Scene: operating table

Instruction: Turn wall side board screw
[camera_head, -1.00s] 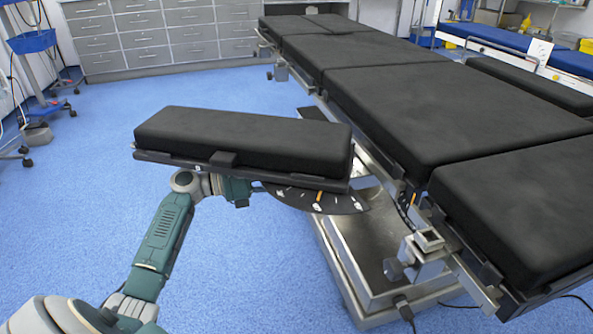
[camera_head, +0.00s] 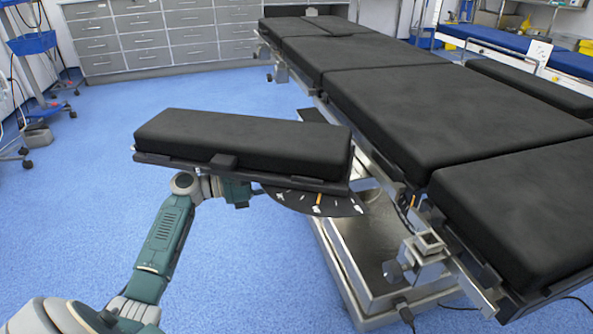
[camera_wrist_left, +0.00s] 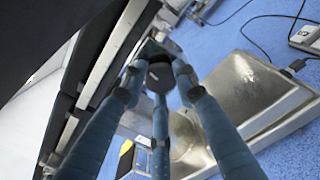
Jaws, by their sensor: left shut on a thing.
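The padded black side board (camera_head: 245,140) sticks out to the left of the operating table (camera_head: 440,98). My left arm reaches up to its underside, and the board hides the fingers of my left gripper in the head view. In the left wrist view, the three fingers of my left gripper (camera_wrist_left: 160,72) close in around a small dark knob (camera_wrist_left: 159,78), apparently the board's screw. The fingers partly cover it. A dark rounded plate (camera_head: 335,203) with orange and white marks shows below the board's right end. My right gripper is in neither view.
The metal table base (camera_head: 345,262) stands right of my left arm. A metal clamp (camera_head: 420,250) juts from the near side rail. Cables lie on the floor near the base. Open blue floor (camera_head: 90,200) lies left of the board.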

